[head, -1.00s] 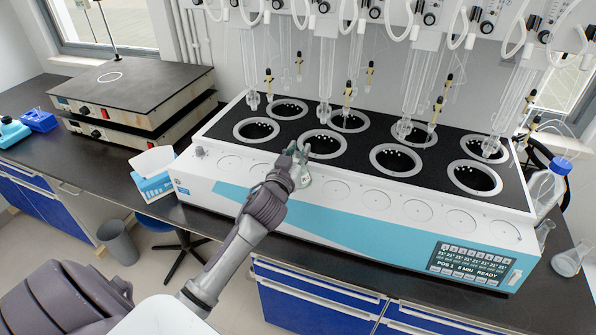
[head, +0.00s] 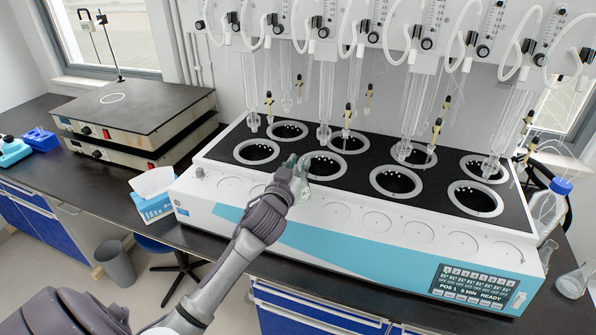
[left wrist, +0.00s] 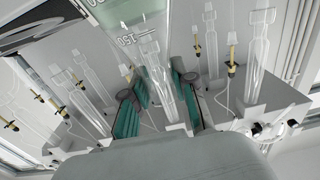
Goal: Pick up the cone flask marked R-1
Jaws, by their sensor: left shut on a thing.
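My left gripper (head: 291,168) is over the front edge of the distiller, its fingers shut around the neck of a clear glass cone flask (head: 301,193). The flask is in front of a front-row heating well, above the white front ledge; I cannot tell whether it touches the ledge. Its label is too small to read. In the left wrist view, the flask (left wrist: 113,22) shows at the top with a 150 mark, and the teal finger pads of the left gripper (left wrist: 158,95) are either side of its neck. My right gripper is not in view.
The distiller (head: 360,240) has two rows of round wells, with glass tubes hanging above them. A tissue box (head: 152,205) is at its left. Another cone flask (head: 573,283) and a blue-capped bottle (head: 550,207) stand at the right. Stacked hot plates (head: 135,110) are at the back left.

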